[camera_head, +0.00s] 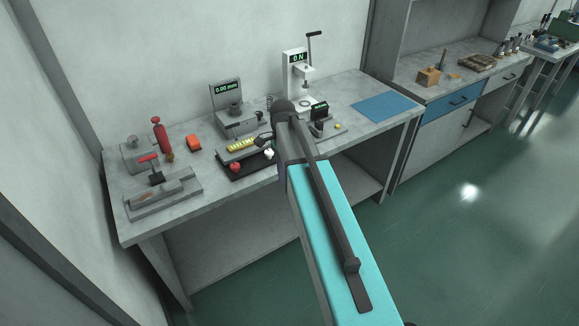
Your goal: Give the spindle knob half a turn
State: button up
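A grey device with a dark upright panel reading 0.00 mm (227,90) stands at the back of the bench. A dark round part on top of it (235,109) looks like the spindle knob, but its detail is too small to be sure. My arm reaches up from the bottom of the view, its end over the bench to the right of this device. A small dark part (262,139) left of my arm's end may be my gripper; its fingers cannot be made out. It appears apart from the knob, and nothing shows held.
A white press with a 0 N display (297,58) and lever stands right of the device. In front are a black tray (237,172) with red and white pieces and a yellow-topped block (242,145). Red-handled tools (162,137) stand left. A blue mat (383,107) lies clear at right.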

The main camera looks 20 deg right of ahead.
jog(key=s+a+f+n+g, duration=0.2)
jog(key=s+a+f, duration=0.1)
jog(key=s+f, duration=0.65)
jog(key=s+a+f+n+g, duration=0.1)
jog(key=s+a+f+n, duration=0.15)
jog(key=s+f, duration=0.65)
jog(key=s+a+f+n, duration=0.1)
jog(key=s+f+n, duration=0.5)
jog(key=s+f, duration=0.2)
jog(key=s+a+f+n, duration=0.2)
jog(key=s+f+n, duration=0.5)
jog(key=s+f, duration=0.2)
jog(key=shift+a+f+g, duration=0.3)
jog(key=shift+f, duration=0.3)
